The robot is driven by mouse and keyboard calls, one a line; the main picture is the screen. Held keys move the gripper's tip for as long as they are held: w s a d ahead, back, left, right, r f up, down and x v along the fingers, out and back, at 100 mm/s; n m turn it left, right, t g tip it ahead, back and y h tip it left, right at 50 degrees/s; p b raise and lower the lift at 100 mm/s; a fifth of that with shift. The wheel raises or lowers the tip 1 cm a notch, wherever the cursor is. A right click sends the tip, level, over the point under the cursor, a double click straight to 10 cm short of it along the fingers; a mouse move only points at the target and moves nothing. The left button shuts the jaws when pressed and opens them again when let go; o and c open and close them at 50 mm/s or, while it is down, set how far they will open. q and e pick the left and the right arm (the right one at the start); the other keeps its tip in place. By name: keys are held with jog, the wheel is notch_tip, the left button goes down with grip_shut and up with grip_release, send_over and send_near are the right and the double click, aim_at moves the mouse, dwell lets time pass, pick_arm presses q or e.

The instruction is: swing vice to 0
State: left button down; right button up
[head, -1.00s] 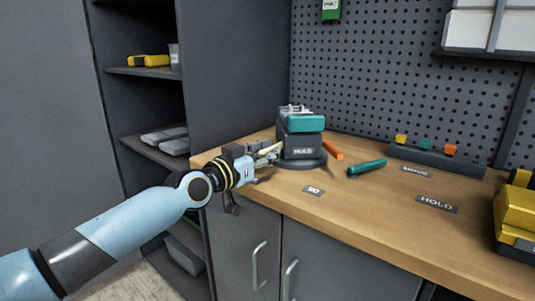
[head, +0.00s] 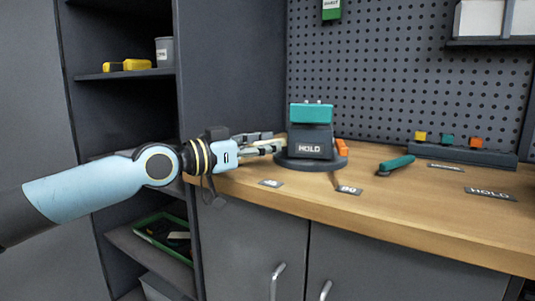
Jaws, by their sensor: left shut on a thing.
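The vice (head: 310,134) stands on a round dark base (head: 312,164) at the left part of the bench. It has a teal top and a dark front face marked HOLD, turned towards me. My left gripper (head: 270,146) comes in from the left and is shut on the vice's left side. The exact part between its fingers is partly hidden. Two small label plates lie on the bench in front of the base: one at the left (head: 270,183) too small to read, and one that seems to read 90 (head: 349,189). My right gripper is not in view.
An orange object (head: 341,147) lies just right of the vice. A teal tool (head: 396,164) lies further right, before a dark rack (head: 462,155) with coloured pieces. A HOLD plate (head: 490,193) lies at the right. Shelves (head: 125,73) stand behind my left arm.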

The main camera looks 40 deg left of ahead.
pick_arm(q)
jog(key=shift+r, duration=0.15)
jog(key=c, duration=1.3)
grip_release()
jog(key=shift+r, duration=0.25)
notch_tip(320, 180, up, 9)
jog(key=shift+r, duration=0.15)
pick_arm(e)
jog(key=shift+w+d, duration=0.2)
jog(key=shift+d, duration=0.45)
pick_arm(q)
jog(key=shift+c, duration=0.3)
